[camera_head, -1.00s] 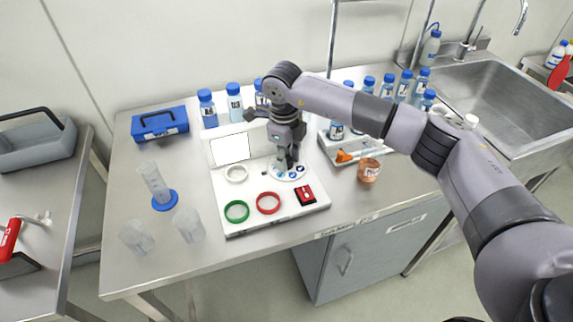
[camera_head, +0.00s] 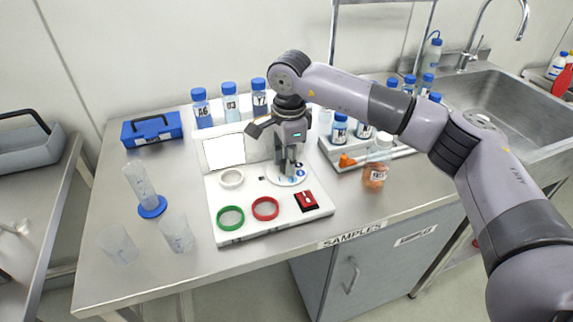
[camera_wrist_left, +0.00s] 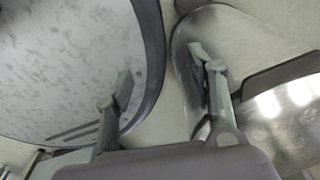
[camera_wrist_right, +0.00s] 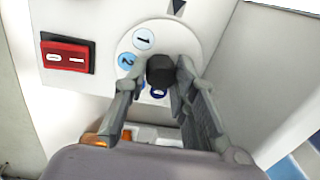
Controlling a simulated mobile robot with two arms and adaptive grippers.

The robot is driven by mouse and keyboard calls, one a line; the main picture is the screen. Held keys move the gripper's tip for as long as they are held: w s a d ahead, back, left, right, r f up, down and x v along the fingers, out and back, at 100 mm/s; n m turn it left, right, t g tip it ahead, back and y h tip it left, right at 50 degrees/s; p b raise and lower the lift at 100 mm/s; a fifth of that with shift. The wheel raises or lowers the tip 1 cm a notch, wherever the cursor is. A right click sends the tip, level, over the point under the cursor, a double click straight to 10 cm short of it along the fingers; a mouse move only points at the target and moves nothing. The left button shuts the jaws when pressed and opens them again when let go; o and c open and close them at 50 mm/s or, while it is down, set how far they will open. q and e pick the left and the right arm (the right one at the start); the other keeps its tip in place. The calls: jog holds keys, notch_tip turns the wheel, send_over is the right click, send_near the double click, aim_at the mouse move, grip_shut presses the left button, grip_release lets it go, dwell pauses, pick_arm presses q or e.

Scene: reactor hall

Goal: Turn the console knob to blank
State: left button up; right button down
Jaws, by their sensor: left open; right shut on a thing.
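The white console (camera_head: 240,205) stands on the steel bench, with a round white dial plate (camera_head: 272,178) at its right. My right gripper (camera_head: 288,170) points down over the dial. In the right wrist view the gripper (camera_wrist_right: 158,88) is shut on the black knob (camera_wrist_right: 160,68), a finger on each side. A black triangle mark (camera_wrist_right: 177,7) sits beyond the dial's edge. My left gripper (camera_wrist_left: 160,85) is open and empty in its wrist view; it is outside the head view.
A red switch (camera_head: 306,201) and green (camera_head: 230,218) and red (camera_head: 265,209) rings are on the console. A blue box (camera_head: 152,130), blue-capped bottles, clear beakers (camera_head: 177,234) and a jar of orange-brown contents (camera_head: 374,176) stand around it. A sink (camera_head: 500,105) is at right.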

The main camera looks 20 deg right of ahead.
jog(key=shift+r+n, duration=0.1)
jog(key=shift+n, duration=0.5)
jog(key=shift+b, duration=0.3)
jog(key=shift+w, duration=0.1)
jog(key=c, duration=1.3)
grip_release()
jog(key=r, duration=0.8)
jog(key=s+r, duration=0.1)
jog(key=r, duration=0.3)
jog(key=shift+d, duration=0.15)
